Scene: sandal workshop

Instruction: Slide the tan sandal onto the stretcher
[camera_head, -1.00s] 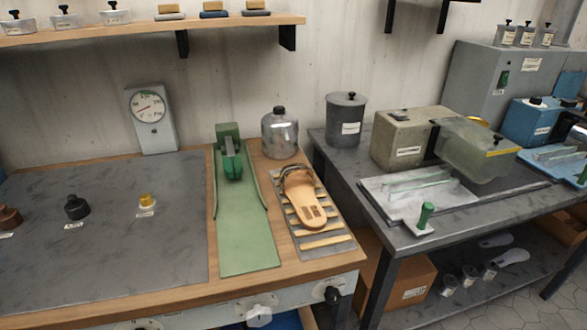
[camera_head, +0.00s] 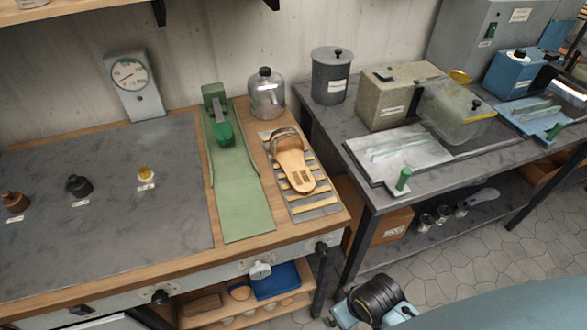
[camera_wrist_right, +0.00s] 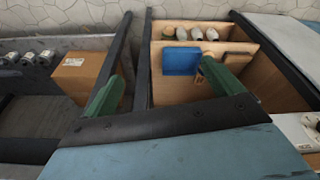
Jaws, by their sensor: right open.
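The tan sandal (camera_head: 295,172) lies on a slatted rack (camera_head: 318,207) near the right end of the wooden bench. Its strap end points to the back and its sole end to the front. The green stretcher (camera_head: 242,208) stands just left of the rack, with a raised green block (camera_head: 219,122) at its back. The sandal is apart from the stretcher. My right gripper (camera_wrist_right: 160,85) is open and empty in the right wrist view, in front of lower shelves. My left gripper is not in view.
A dial gauge (camera_head: 135,85) stands at the back left. A dark mat (camera_head: 100,235) with small knobs covers the left bench. A second grey table (camera_head: 320,120) with boxes stands to the right, across a gap.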

